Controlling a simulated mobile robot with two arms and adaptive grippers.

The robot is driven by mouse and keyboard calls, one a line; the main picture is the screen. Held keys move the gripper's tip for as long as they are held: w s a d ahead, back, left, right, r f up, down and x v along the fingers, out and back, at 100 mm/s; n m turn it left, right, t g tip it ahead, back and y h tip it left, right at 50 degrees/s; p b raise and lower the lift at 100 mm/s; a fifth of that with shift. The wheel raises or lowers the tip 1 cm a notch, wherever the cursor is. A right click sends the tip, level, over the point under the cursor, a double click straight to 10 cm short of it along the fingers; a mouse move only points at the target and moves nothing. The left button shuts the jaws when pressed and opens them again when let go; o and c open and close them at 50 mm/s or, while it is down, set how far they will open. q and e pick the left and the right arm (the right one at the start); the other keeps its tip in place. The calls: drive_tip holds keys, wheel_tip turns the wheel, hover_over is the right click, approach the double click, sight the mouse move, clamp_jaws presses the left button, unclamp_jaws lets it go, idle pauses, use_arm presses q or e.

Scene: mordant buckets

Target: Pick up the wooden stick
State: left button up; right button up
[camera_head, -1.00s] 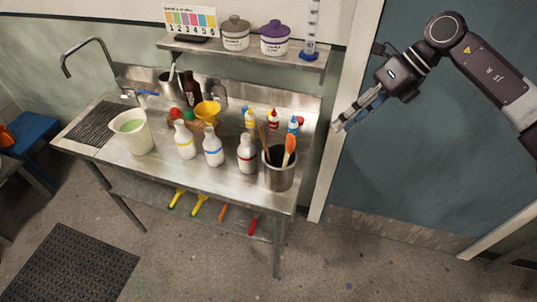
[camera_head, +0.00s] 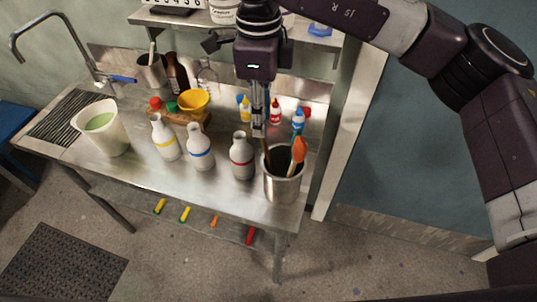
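The brown wooden stick (camera_head: 267,153) leans in a metal canister (camera_head: 283,188) at the table's front right, next to an orange spoon-like tool (camera_head: 298,152). My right gripper (camera_head: 259,131) points down at the canister's back left rim, with its fingertips at the stick's visible upper part. The fingers look close together and cover the stick's top end. I cannot tell whether they touch or grip the stick. The stick's lower end is hidden inside the canister. My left gripper is not in view.
White bottles (camera_head: 242,158) stand left of the canister. Small colored dropper bottles (camera_head: 275,111) stand behind it. A yellow funnel (camera_head: 194,101) and a bucket of green liquid (camera_head: 101,127) are farther left. A wall shelf (camera_head: 172,21) hangs above, close to my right arm.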

sight(263, 141)
drive_tip(key=shift+s+f, duration=0.3)
drive_tip(key=shift+f, duration=0.1)
wheel_tip(263, 141, down, 5)
drive_tip(key=p, duration=0.3)
drive_tip(key=shift+f, duration=0.1)
drive_tip(key=shift+s+f, duration=0.15)
drive_tip(key=shift+f, duration=0.15)
drive_tip(key=shift+c, duration=0.6)
clamp_jaws()
